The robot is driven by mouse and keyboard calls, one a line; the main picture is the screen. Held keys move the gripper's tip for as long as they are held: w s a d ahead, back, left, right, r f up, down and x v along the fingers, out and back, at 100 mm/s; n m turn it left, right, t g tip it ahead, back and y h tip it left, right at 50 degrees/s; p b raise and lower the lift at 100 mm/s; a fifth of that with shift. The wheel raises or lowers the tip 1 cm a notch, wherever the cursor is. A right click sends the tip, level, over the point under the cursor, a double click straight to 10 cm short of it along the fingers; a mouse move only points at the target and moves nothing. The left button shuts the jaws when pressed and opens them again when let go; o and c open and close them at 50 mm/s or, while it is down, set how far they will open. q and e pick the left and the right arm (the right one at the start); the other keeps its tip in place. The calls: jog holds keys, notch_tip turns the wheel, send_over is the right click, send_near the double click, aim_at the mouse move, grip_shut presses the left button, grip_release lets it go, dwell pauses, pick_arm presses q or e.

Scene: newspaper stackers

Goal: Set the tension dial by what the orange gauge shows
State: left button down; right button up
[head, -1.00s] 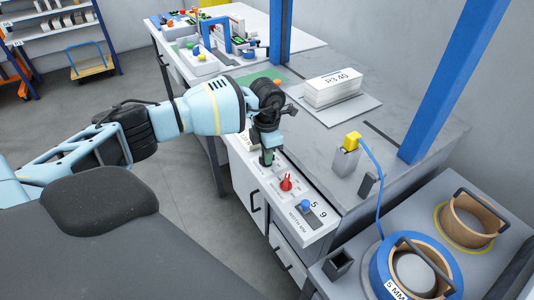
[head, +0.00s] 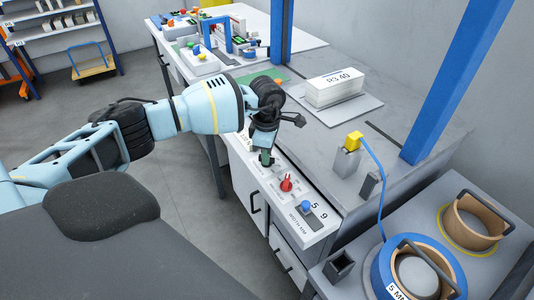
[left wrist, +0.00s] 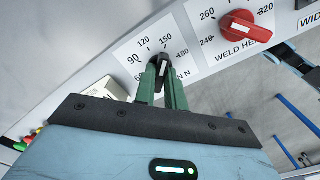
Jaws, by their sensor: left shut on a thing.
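The tension dial is a black knob (left wrist: 164,58) with a white pointer line, on a white scale plate marked in N. In the left wrist view the line points close to 150. My left gripper (head: 266,158) is shut on this knob at the far end of the control strip; its green fingers (left wrist: 163,76) are on both sides of it. In the head view the gripper hides the knob. I cannot make out an orange gauge in either view. My right gripper is not in view.
A red weld heat knob (head: 286,184) sits beside the tension dial. A blue knob (head: 306,206) with a width display is nearer. A paper stack labelled R3 40 (head: 332,88) lies on the bench. Strapping coils (head: 470,222) stand at right, and a blue post (head: 440,80) rises behind.

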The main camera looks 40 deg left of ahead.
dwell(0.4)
pick_arm(q)
jog(key=c, duration=1.5)
grip_release()
jog(key=shift+o, duration=0.2)
jog(key=shift+r, duration=0.1)
notch_tip(320, 180, up, 8)
jog(key=shift+f, duration=0.15)
jog(key=shift+s+f, duration=0.1)
jog(key=shift+f, duration=0.05)
